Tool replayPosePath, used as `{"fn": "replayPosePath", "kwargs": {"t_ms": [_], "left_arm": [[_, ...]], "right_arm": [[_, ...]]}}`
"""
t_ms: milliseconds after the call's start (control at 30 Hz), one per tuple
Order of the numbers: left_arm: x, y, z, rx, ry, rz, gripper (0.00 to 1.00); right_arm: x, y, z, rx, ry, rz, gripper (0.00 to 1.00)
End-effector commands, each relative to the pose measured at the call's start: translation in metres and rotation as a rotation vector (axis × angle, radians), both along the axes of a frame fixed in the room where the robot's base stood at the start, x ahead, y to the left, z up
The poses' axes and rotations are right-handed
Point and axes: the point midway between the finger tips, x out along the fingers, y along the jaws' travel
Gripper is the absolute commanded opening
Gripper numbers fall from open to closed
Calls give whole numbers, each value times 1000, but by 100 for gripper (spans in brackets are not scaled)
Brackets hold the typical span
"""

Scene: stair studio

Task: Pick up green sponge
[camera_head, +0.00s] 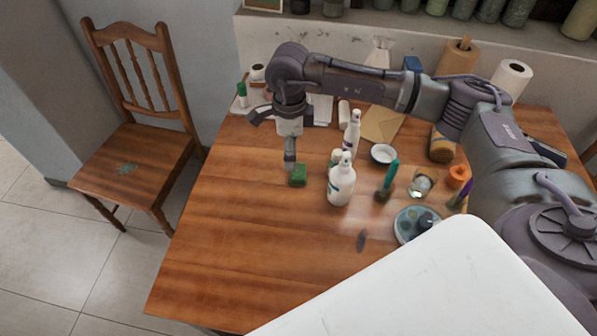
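The green sponge (298,176) is a small dark green block on the wooden table (235,220), just left of a white bottle. My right arm reaches in from the right, and my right gripper (290,165) points down right beside the sponge, at its upper left in the picture. I see the fingers nearly edge-on, so I cannot tell their opening or whether they touch the sponge. The sponge seems to rest on the table. My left gripper is out of view.
White bottles (341,185) stand close to the sponge's right. Further right are a small bowl (383,154), a glass (420,185) and a round palette (408,228). The table's left front is clear. A wooden chair (135,160) stands left of the table.

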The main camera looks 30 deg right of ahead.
Motion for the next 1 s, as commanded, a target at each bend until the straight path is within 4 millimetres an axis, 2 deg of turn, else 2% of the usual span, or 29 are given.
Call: {"fn": "replayPosePath", "kwargs": {"t_ms": [100,367,600,900,1000], "left_arm": [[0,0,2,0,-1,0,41],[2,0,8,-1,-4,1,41],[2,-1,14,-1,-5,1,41],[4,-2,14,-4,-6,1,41],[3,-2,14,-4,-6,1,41]], "right_arm": [[0,0,-16,0,1,0,88],[-2,-3,-37,-2,2,-2,88],[-3,-5,-71,0,1,0,88],[-3,-5,-77,0,-1,0,88],[-3,-5,-77,0,-1,0,72]]}}
